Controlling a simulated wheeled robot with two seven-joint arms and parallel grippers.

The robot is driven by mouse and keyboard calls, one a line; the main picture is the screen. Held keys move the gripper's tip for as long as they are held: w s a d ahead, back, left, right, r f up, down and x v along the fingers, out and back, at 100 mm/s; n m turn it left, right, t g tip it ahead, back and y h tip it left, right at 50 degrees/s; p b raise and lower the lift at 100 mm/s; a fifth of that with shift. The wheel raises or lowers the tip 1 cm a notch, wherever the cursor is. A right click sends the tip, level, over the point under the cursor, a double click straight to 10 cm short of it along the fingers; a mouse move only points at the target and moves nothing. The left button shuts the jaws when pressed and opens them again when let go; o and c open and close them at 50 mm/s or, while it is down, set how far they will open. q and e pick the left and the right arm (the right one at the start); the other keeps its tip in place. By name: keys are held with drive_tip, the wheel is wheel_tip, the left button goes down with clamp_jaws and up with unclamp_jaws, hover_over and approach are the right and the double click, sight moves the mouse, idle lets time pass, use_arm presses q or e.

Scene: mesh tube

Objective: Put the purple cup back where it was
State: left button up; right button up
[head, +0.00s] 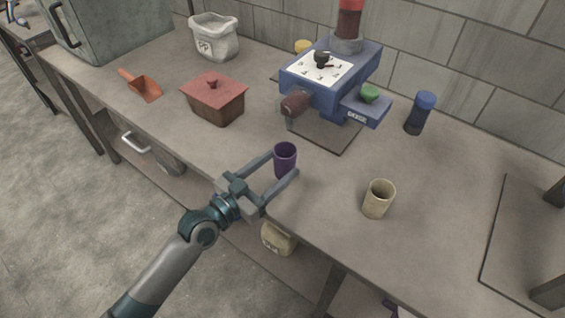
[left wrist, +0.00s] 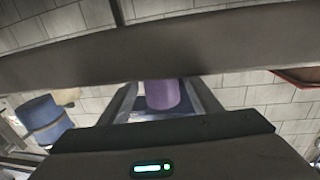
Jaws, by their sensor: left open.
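The purple cup (head: 285,159) is upright at the front part of the bench, in the middle of the head view. My left gripper (head: 284,163) is open, with one finger on each side of the cup. I cannot tell whether the fingers touch it. In the left wrist view the purple cup (left wrist: 162,94) shows between the two fingers, partly hidden by a dark bar across the picture. My right gripper is not in view.
A beige cup (head: 378,198) stands to the right on the bench (head: 330,205).

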sight(277, 168)
use_arm(q)
drive_tip(key=v, duration=0.5)
drive_tip(key=shift+f+b, duration=0.15)
drive_tip(key=shift+b, duration=0.25)
drive_tip(key=v, duration=0.3)
drive_tip(key=shift+s+a+b, duration=0.15)
drive_tip(key=shift+a+b, duration=0.05)
drive_tip(key=shift+b, duration=0.1)
drive_tip(key=shift+s+a, duration=0.35)
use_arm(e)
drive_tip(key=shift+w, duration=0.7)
use_arm(q)
drive_tip(key=shift+a, duration=0.1)
